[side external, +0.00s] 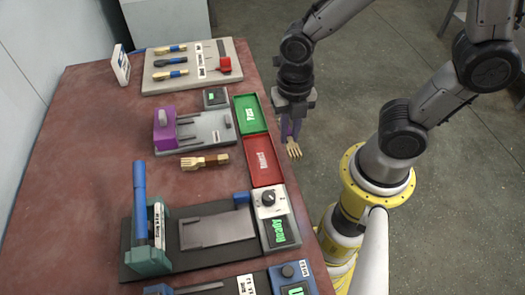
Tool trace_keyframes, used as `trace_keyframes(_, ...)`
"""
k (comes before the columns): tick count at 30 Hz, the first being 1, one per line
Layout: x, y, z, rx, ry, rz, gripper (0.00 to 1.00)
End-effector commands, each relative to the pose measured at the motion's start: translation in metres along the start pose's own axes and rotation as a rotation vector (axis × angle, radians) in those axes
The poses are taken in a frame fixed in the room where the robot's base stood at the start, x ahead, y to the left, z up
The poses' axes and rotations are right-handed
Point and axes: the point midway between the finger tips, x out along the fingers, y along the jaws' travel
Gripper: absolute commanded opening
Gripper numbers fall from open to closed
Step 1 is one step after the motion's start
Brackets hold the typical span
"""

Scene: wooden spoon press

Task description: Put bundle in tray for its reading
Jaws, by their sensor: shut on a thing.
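My gripper (291,130) points down at the table's right edge, beside the green tray in the picture. It is shut on a wooden fork-ended bundle (293,149), whose tines hang below the fingers. Purple shows between the fingers; I cannot tell if it is the bundle's band. The green tray (241,99) seems to read "Pass" and looks empty. The red tray (258,182) adjoins it, seems to read "Reject" and looks empty. Another wooden bundle (205,161) with a brown band lies on the table left of the red tray.
A press (150,230) with a blue lever stands at the front; its display (280,231) reads "Ready". A purple-ended fixture (166,130) sits behind, with a small display (213,97). The table's left side is clear.

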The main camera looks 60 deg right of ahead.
Motion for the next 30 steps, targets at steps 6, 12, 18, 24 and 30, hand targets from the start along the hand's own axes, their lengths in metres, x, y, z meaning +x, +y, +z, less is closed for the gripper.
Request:
trace_keyframes(6,0.035,0.031,0.018,0.001,0.003,-0.006,0.0)
trace_keyframes(12,0.056,0.047,0.027,0.001,0.001,-0.001,0.0)
trace_keyframes(18,0.069,0.055,0.031,0.001,0.001,-0.003,0.0)
trace_keyframes(24,0.093,0.054,0.031,0.001,0.001,-0.002,0.0)
trace_keyframes(30,0.096,0.054,0.031,0.001,-0.001,0.001,0.0)
